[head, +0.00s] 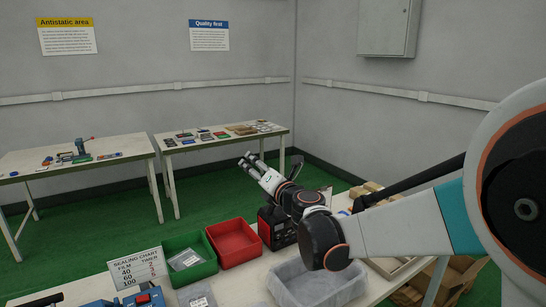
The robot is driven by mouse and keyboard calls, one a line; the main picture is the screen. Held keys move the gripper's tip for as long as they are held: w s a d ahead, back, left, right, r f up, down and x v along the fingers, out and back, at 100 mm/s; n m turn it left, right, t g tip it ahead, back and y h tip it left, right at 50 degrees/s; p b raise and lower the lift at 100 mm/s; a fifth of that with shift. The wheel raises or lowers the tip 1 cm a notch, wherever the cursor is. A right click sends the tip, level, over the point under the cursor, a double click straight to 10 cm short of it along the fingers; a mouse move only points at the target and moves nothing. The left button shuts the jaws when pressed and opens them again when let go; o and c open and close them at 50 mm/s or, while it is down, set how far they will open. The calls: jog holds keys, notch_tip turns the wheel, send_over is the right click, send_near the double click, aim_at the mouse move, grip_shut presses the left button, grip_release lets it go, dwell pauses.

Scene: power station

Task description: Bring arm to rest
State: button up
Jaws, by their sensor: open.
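My arm reaches in from the right edge of the head view and extends over the near table. My gripper (248,160) is at its far end, raised above the table and pointing up and to the left. Its fingers are apart and nothing shows between them. The arm hides part of the table behind it.
The near table holds a green bin (190,258) with a clear packet, a red bin (234,242), a grey lined bin (318,285) and a sealing chart (138,270). A dark device (277,229) stands behind. Two tables (75,165) (220,143) stand along the wall.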

jog(key=s+d+r+m+t+h, duration=0.1)
jog(key=s+d+r+m+h, duration=0.15)
jog(key=d+m, duration=0.3)
jog(key=s+d+r+m+t+h, duration=0.1)
jog(key=s+d+r+m+h, duration=0.15)
jog(key=d+m, duration=0.35)
jog(key=s+d+f+m+g+h, duration=0.3)
jog(key=s+d+m+h, duration=0.3)
jog(key=s+d+m, duration=0.55)
jog(key=s+f+m+g+y, duration=0.1)
jog(key=s+f+m+g, duration=0.3)
jog(key=s+f, duration=0.3)
jog(key=s+d+f+m+g+y, duration=0.1)
jog(key=s+f+m+g, duration=0.2)
jog(key=s, duration=1.2)
notch_tip(320, 180, down, 5)
jog(key=m, duration=0.2)
jog(key=shift+s+d+m+g+y, duration=0.2)
jog(key=shift+s+m+g+y, duration=0.1)
jog(key=shift+g, duration=0.1)
jog(key=shift+r, duration=0.1)
